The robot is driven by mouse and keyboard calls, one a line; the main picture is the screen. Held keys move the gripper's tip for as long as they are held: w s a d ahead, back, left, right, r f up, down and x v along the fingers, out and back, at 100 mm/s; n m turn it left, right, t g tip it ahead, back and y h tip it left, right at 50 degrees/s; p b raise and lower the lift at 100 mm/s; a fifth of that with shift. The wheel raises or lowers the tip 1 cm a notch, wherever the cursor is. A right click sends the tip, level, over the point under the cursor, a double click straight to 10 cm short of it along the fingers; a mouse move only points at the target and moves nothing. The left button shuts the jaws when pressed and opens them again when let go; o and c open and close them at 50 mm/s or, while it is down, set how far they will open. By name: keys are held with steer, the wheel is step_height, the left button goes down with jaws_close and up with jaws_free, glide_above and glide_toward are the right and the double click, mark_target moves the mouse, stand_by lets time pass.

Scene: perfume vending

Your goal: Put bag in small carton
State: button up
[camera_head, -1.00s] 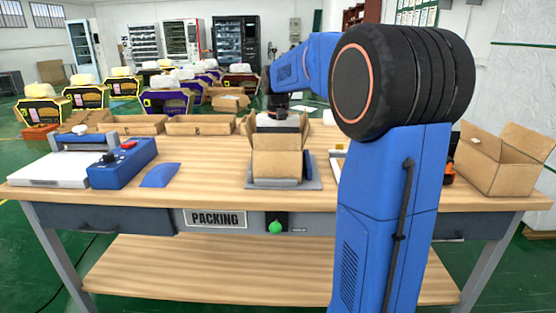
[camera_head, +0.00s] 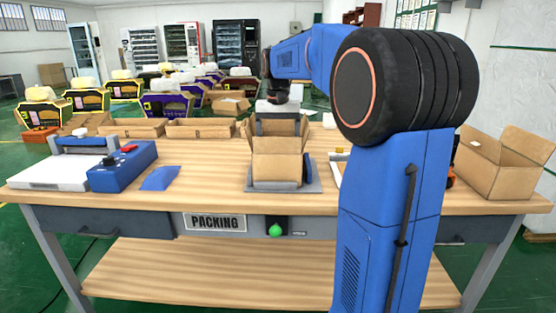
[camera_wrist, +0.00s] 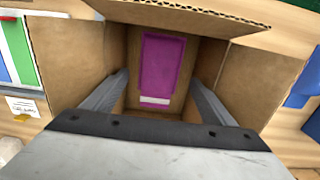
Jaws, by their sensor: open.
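The small carton (camera_head: 277,166) stands open on a grey plate (camera_head: 300,187) at the middle of the packing table. My gripper (camera_head: 277,128) is above the carton with its fingers reaching down into the opening. In the wrist view my gripper (camera_wrist: 163,92) is open, one finger near each side wall. A flat purple item with a white strip, seemingly the bag (camera_wrist: 162,68), lies inside the carton between the fingers and apart from them. The carton's flaps (camera_wrist: 185,15) stand open. The bag is hidden in the head view.
A blue sealing device (camera_head: 122,165) and a blue piece (camera_head: 160,178) are at the left of the table. Another open carton (camera_head: 500,163) is at the right end.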

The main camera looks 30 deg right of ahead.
step_height(320, 180, up, 7)
steer(key=shift+f, duration=0.2)
stand_by(0.6)
